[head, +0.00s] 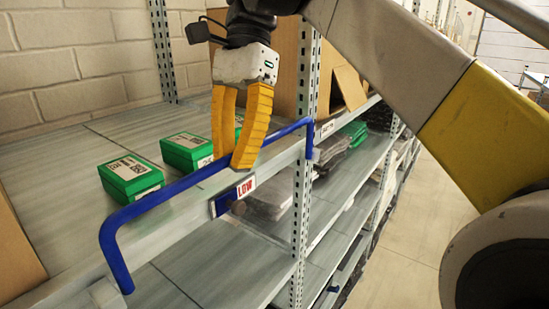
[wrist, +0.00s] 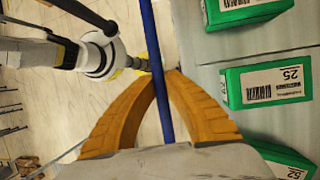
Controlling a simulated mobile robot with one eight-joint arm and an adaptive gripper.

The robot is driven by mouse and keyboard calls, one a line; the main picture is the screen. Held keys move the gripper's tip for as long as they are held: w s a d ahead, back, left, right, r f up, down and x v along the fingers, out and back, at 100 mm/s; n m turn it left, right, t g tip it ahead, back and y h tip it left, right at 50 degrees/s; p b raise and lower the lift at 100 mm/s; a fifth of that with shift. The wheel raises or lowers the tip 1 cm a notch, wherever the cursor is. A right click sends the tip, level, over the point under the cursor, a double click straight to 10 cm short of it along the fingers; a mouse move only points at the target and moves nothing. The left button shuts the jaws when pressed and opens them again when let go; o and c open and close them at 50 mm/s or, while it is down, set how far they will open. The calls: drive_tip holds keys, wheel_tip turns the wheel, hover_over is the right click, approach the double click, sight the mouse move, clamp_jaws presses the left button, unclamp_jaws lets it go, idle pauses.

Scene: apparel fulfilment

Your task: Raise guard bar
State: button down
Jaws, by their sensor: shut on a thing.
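The guard bar (head: 160,207) is a blue bent tube along the front edge of a shelf, in a low position just above the edge. It also runs lengthwise through the middle of the wrist view (wrist: 150,45). My gripper (head: 232,160) has yellow fingers and comes down on the bar from above, near its middle. In the wrist view the fingers (wrist: 168,76) close around the bar. A LOW label (head: 246,187) sits on the shelf front below the gripper.
Green boxes with white labels (head: 131,175) lie on the shelf behind the bar; one also shows in the wrist view (wrist: 236,88). A perforated upright post (head: 303,180) stands right of the gripper. Brown cartons (head: 284,62) stand behind it. The aisle floor (head: 405,240) is clear.

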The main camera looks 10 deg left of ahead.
drive_tip(key=shift+r, duration=0.15)
idle(0.4)
drive_tip(key=c, duration=1.6)
unclamp_jaws()
drive_tip(key=shift+o, duration=0.9)
drive_tip(key=shift+s+a, duration=0.1)
drive_tip(key=shift+a, duration=0.1)
drive_tip(key=shift+d, duration=0.1)
